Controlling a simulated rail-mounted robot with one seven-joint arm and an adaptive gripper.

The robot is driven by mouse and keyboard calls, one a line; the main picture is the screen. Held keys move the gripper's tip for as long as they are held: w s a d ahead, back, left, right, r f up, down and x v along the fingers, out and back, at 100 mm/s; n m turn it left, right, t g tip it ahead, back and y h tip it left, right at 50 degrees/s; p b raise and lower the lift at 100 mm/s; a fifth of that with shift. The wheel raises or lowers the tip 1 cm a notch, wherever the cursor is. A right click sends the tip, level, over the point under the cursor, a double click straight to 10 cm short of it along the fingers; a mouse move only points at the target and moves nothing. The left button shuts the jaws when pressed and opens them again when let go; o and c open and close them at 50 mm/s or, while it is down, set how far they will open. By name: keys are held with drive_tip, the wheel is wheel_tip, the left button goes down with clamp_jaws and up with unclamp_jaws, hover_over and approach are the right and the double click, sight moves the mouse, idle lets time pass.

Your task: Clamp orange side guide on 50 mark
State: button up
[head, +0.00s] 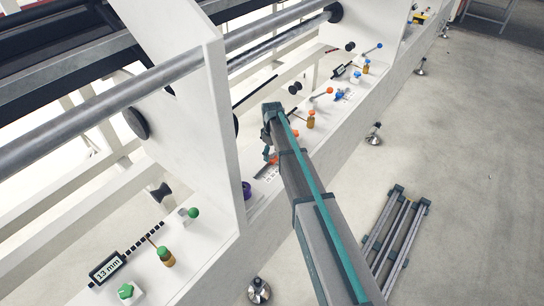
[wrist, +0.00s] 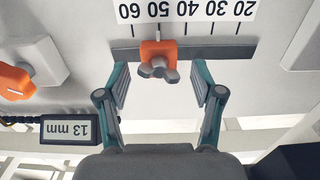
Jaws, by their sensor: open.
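The orange side guide (wrist: 158,58) with its wing knob sits on a dark slotted rail (wrist: 225,52) in the wrist view. Its pale pointer line is by the 50 label of the white scale (wrist: 190,12), which appears upside down. My gripper (wrist: 160,88) is open, with one finger on each side of the knob and clear gaps between. In the head view my gripper (head: 268,140) is over the rack's white ledge, and a bit of orange (head: 272,159) shows below it. Whether the knob is tight cannot be told.
A second orange knob (wrist: 16,82) and a 13 mm display (wrist: 68,129) are at the left in the wrist view. A rail frame (head: 396,235) lies on the floor.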

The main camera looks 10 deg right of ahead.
wheel_tip(320, 180, up, 10)
idle(0.4)
